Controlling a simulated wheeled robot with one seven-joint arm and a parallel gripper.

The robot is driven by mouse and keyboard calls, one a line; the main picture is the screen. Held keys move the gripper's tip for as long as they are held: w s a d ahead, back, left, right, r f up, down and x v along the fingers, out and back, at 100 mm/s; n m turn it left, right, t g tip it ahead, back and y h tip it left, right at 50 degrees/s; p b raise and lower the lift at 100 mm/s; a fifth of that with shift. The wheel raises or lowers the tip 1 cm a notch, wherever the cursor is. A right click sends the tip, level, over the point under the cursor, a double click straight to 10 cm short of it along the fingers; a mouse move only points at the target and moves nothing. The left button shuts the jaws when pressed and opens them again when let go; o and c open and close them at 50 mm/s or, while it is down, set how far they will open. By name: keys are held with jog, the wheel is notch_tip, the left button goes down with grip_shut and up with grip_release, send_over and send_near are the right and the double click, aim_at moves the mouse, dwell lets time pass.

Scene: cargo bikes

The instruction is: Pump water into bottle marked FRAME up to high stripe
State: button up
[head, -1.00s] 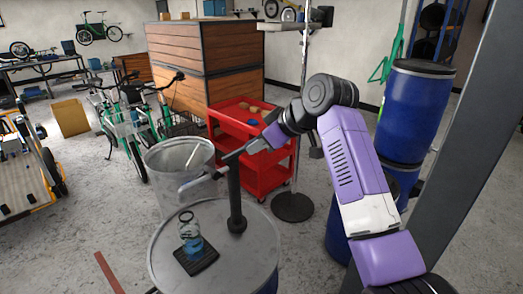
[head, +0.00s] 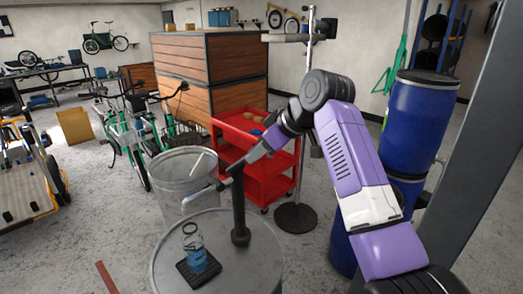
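A clear bottle (head: 194,247) with blue water in its lower part stands upright on a dark ribbed mat (head: 198,276) on a grey drum top (head: 235,262). Its marking and stripes are too small to read. A black pump post (head: 240,215) stands on the drum to the right of the bottle, with a grey spout (head: 199,196) reaching left over the bottle's side. My gripper (head: 246,160) is at the top of the pump, by its handle. The fingers are too small and partly hidden to tell whether they grip the handle.
A large grey bin (head: 182,182) stands behind the drum. A red cart (head: 256,165) and a stand with a round base (head: 296,217) are behind my arm. Blue barrels (head: 416,120) and a grey post stand at the right. Green bikes (head: 140,140) are behind left.

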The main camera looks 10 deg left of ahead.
jog(key=shift+b+v, duration=1.3)
jog(key=shift+v, duration=2.6)
jog(key=shift+f, duration=0.1)
notch_tip(320, 180, down, 14)
jog(key=s+m+t+y+b, duration=0.1)
jog(key=m+t+y+b, duration=0.15)
jog(key=b, duration=0.55)
notch_tip(320, 180, up, 10)
jog(key=s+d+m+t+y, duration=0.1)
jog(key=s+m+t+y, duration=0.15)
jog(key=m+t, duration=0.2)
jog(key=shift+n+t+y, duration=0.3)
jog(key=shift+n+t, duration=0.1)
jog(key=shift+w+d+p+x, duration=0.1)
jog(key=shift+p+x, duration=0.05)
jog(key=shift+x, duration=1.05)
jog(key=shift+w+d+p+x, duration=0.1)
jog(key=shift+x, duration=1.15)
jog(key=shift+w+d+p+x, duration=0.1)
jog(key=shift+d+p+x, duration=0.05)
jog(key=shift+x, duration=1.05)
jog(key=shift+f, duration=0.1)
